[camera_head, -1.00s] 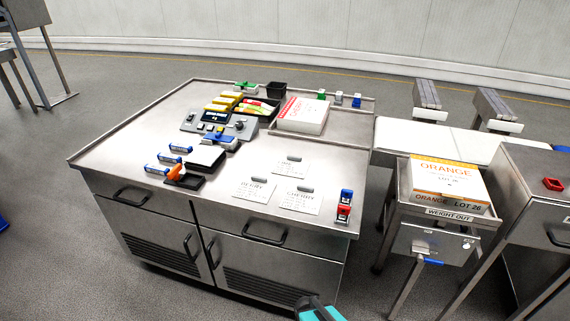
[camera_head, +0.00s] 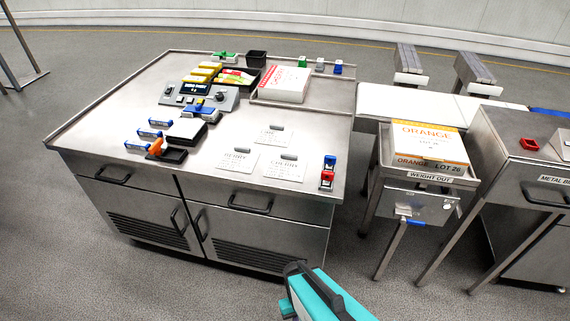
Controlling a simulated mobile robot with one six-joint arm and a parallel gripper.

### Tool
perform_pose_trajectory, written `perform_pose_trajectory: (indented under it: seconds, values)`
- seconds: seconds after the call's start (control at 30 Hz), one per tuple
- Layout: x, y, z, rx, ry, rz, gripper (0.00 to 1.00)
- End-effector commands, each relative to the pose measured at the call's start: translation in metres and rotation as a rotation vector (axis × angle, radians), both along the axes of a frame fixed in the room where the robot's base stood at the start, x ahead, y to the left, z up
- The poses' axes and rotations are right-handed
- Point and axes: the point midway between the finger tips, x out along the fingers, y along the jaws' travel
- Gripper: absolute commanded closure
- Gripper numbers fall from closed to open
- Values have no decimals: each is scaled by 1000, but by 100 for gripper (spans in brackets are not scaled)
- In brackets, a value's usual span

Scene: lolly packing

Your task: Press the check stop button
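No button in the head view can be read as labelled "check stop". A grey control console (camera_head: 200,96) with a dark display and small keys stands on the steel worktable (camera_head: 215,155); its key labels are too small to read. A teal and black part of my arm shows at the bottom centre, well below the worktable's front edge. My gripper's fingertips do not show.
A white and orange "ORANGE LOT 26" box (camera_head: 425,140) sits on the "WEIGHT OUT" stand (camera_head: 432,197). A white box with red print (camera_head: 283,85), labels (camera_head: 285,167) and red and blue stamps (camera_head: 327,178) are on the worktable. Grey floor (camera_head: 400,290) is open in front.

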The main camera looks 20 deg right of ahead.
Motion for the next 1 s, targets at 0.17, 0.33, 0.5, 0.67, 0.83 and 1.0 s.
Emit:
perform_pose_trajectory:
  seconds: [0.17,0.33,0.5,0.67,0.83,1.0]
  values:
    - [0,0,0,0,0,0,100]
    - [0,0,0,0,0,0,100]
    - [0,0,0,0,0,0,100]
    - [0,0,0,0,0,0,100]
    - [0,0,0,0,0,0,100]
    - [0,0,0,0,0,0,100]
